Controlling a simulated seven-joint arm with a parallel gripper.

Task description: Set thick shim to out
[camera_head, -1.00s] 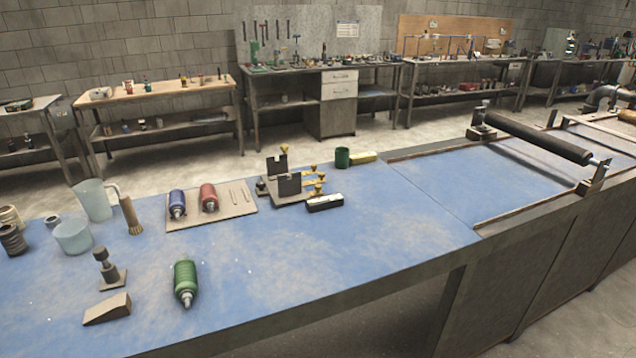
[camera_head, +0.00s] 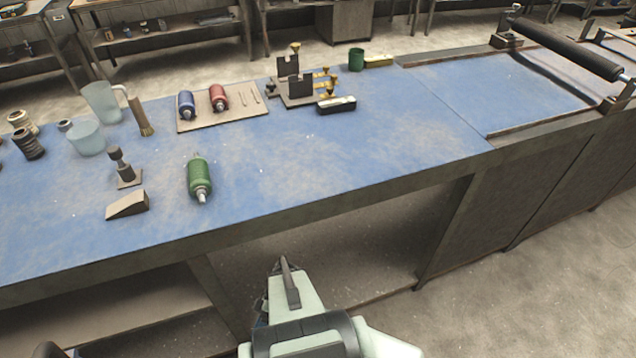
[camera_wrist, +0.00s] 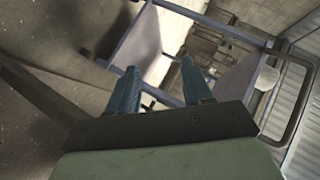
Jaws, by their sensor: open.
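A fixture (camera_head: 297,99) stands near the back edge of the blue bench, with two dark upright plates and several yellow knobs. I cannot tell which part, if any, is the thick shim. My gripper (camera_wrist: 157,78) is open and empty in the wrist view, with its two blue-grey fingers apart. In the head view my arm's end shows at the bottom centre, in front of the bench's front edge and well away from the fixture. That view does not show the fingers clearly.
A black block (camera_head: 337,105) lies just in front of the fixture, and a green cup (camera_head: 356,59) stands behind it. A board (camera_head: 246,116) with blue and red bottles lies to its left. A green bottle (camera_head: 200,178) and wedge (camera_head: 127,205) are nearer. The bench's front middle is clear.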

